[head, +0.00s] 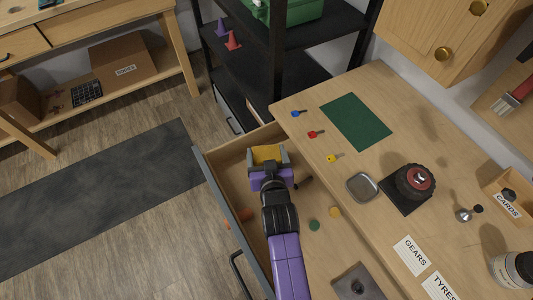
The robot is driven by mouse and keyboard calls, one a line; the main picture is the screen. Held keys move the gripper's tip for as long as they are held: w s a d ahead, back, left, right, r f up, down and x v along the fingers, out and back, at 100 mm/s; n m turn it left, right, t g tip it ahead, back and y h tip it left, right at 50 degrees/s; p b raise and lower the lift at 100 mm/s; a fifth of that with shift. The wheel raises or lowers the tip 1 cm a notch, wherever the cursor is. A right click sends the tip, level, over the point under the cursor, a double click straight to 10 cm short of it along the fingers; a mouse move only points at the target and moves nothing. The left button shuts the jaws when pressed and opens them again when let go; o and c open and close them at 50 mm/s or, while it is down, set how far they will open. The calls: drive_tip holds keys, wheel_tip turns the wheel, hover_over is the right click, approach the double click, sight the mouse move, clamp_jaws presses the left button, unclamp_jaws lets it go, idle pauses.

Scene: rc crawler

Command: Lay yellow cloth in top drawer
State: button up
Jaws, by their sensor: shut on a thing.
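My gripper (268,162) is over the far end of the open top drawer (230,172). It is shut on the yellow cloth (267,153), which shows between its fingers. My purple arm covers part of the drawer's middle. I cannot tell whether the cloth touches the drawer floor.
The wooden worktop (375,90) to the right holds a green mat (356,120), several small keys, a metal dish (363,187) and a wheel on a black base (412,183). A black shelf (280,85) stands behind.

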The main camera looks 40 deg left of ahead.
drive_tip(key=shift+f, duration=0.25)
drive_tip(key=shift+f+b, duration=0.45)
drive_tip(key=shift+f, duration=0.05)
drive_tip(key=shift+f, duration=0.1)
drive_tip(key=o, duration=1.3)
